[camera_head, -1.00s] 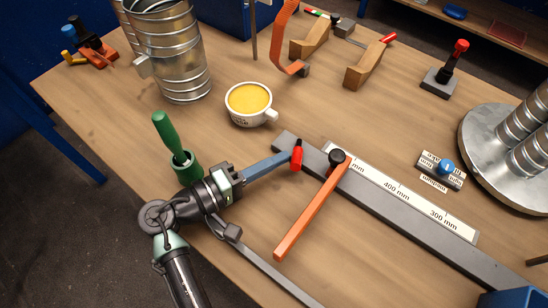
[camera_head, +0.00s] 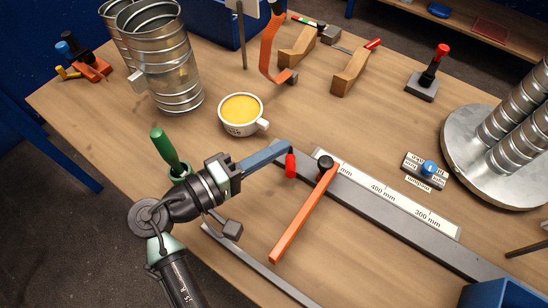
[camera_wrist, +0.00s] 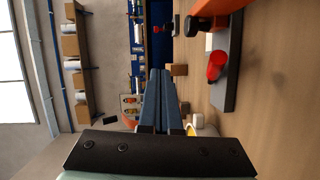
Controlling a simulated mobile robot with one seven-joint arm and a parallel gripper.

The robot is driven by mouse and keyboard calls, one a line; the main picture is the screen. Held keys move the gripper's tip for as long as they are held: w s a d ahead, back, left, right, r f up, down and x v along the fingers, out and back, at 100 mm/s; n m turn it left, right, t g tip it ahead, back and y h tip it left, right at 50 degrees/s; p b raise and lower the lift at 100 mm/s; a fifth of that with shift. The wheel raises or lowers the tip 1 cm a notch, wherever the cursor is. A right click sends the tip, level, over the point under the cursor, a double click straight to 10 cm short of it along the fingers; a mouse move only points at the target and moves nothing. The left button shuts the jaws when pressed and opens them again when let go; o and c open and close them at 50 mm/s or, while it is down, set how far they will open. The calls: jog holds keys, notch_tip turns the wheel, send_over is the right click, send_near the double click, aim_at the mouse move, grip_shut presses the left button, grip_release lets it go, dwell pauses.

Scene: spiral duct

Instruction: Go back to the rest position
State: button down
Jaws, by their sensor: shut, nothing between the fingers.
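My gripper (camera_head: 282,149) reaches over the workbench with its long blue fingers closed and nothing between them. In the wrist view the two fingers (camera_wrist: 158,80) lie side by side. In the head view its tips are beside a red-tipped part (camera_head: 291,165) at the left end of a grey bar (camera_head: 400,218). I cannot tell if they touch it. My arm comes in from the bottom left of the head view.
A white cup of yellow liquid (camera_head: 241,114) stands just behind my gripper. A green-handled tool (camera_head: 164,150) is close to my wrist. An orange lever (camera_head: 303,213) lies to the right. Metal ducts (camera_head: 163,62) stand at the back left.

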jog(key=shift+a+r, duration=0.15)
jog(key=shift+r, duration=0.45)
jog(key=shift+a+r, duration=0.15)
jog(key=shift+r, duration=0.45)
jog(key=shift+w, duration=0.1)
